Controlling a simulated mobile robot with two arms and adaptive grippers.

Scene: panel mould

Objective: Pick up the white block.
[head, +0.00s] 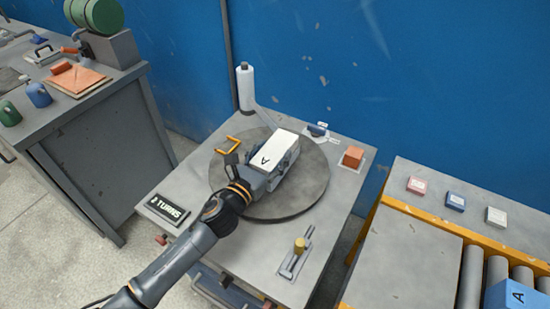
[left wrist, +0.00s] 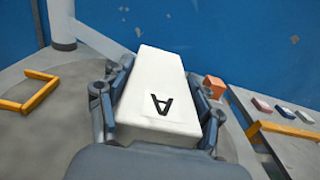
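The white block (head: 277,147), marked with a black letter A, is over the round dark turntable (head: 312,189). It also shows in the left wrist view (left wrist: 160,85), where it fills the space between the fingers. My left gripper (head: 273,160) is shut on the block, with one finger against each side; in the left wrist view (left wrist: 160,100) both fingers meet its sides. Whether the block rests on the turntable or is just above it, I cannot tell, as the gripper hides its underside. My right gripper is not in view.
An orange bracket handle (head: 232,144) lies at the turntable's left. A white roll (head: 246,88) stands behind, an orange block (head: 352,157) at the right. A knobbed slide (head: 298,250) and a "TURNS" display (head: 167,209) are in front. A roller conveyor (head: 470,275) stands right.

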